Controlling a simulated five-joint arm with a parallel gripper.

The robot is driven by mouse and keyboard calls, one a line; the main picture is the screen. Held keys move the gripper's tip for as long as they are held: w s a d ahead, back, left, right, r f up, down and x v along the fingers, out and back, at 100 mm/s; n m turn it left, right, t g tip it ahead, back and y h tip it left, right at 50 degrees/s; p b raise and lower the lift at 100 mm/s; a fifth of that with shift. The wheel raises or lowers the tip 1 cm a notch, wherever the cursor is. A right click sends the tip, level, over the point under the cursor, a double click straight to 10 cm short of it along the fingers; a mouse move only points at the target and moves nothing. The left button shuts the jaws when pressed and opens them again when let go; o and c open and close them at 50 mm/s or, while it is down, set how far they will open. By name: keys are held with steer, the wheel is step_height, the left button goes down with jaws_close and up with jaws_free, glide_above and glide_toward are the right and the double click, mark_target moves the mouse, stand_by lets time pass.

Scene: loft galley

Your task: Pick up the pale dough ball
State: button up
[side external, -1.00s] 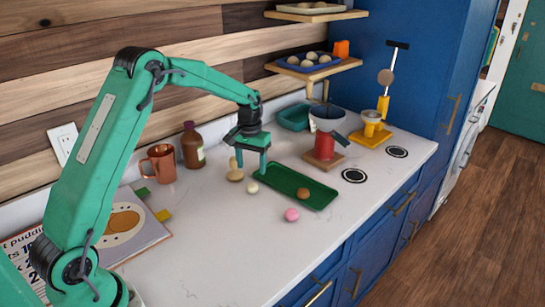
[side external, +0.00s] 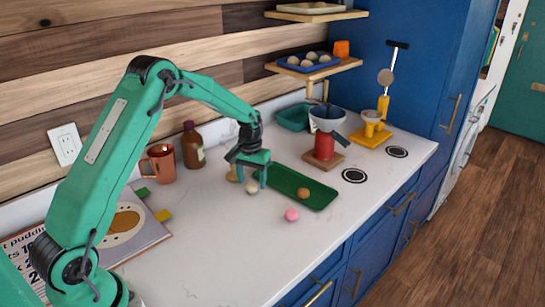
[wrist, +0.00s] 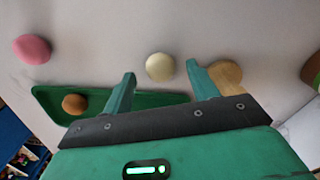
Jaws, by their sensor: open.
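The pale dough ball (side external: 252,187) rests on the white counter just left of the green tray's near-left end. In the wrist view the pale dough ball (wrist: 160,67) shows between and just beyond the two fingertips. My gripper (side external: 252,182) is open and low over the counter, its fingers close around the ball's place. In the wrist view my gripper (wrist: 160,72) has its fingers spread, with nothing held. I cannot tell whether a finger touches the ball.
A green tray (side external: 321,202) holds a brown ball (side external: 303,193). A pink ball (side external: 291,214) sits on the counter in front. A tan wooden item (wrist: 226,75) lies beside one finger. A brown bottle (side external: 193,146) and copper mug (side external: 161,164) stand behind.

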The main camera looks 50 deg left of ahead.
mark_target(252, 187)
steer(key=shift+f, duration=1.1)
steer(key=shift+c, duration=0.2)
steer(key=c, duration=1)
